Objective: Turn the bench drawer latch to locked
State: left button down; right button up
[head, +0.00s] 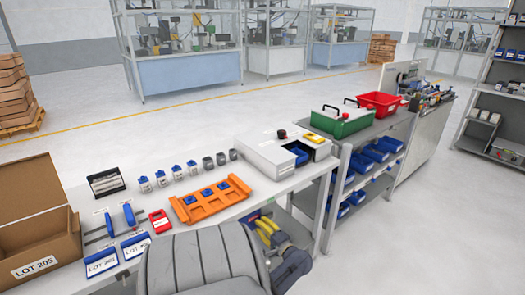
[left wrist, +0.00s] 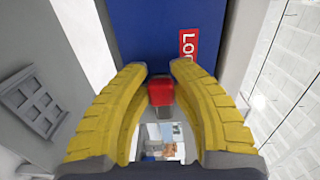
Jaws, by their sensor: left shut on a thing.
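My left gripper (head: 263,224) is at the front edge of the bench, with its yellow fingers against a blue panel (head: 252,215) below the bench top. In the left wrist view, the gripper (left wrist: 160,88) has its two fingers on either side of a red latch (left wrist: 160,92) and is shut on it. The blue drawer front (left wrist: 150,40) lies behind the latch. A red label (left wrist: 187,44) reading "LO" and part of another letter is beside it, its lower end hidden by the right finger. The latch's angle is hard to tell. My right gripper is not in view.
On the bench top are an orange tray (head: 183,213) with blue pieces, a white box (head: 262,150), a red tag (head: 159,221) and several small containers. A cardboard box (head: 38,205) stands at the left. Shelving with blue bins (head: 355,165) stands to the right.

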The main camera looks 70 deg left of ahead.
pick_arm(q)
jog(key=shift+s+a, duration=0.1)
jog(key=c, duration=1.1)
grip_release()
jog(key=v, duration=1.2)
